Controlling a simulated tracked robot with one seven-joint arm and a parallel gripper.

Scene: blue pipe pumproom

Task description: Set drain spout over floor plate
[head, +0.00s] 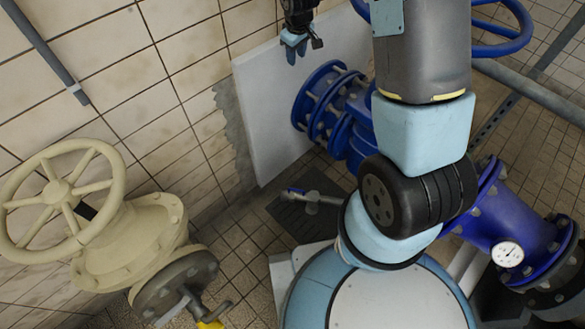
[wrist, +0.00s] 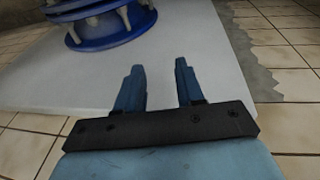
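A small grey drain spout (head: 313,198) with a blue lever shows low near the blue pipework in the head view. The dark floor plate (head: 292,217) lies behind and below it in the picture. My arm hides the spout's right-hand side, so I cannot tell how it joins the pipe or where its mouth points. My gripper (head: 293,50) is high up in front of the white wall panel, well apart from the spout. In the wrist view my gripper (wrist: 159,68) has its two fingers apart with nothing between them. The spout and plate do not show there.
A blue flanged pipe (head: 325,100) meets the white panel (head: 262,105). A cream valve with a handwheel (head: 58,189) stands at left. A blue pipe with a gauge (head: 507,253) is at right. Tiled floor around the plate is partly clear.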

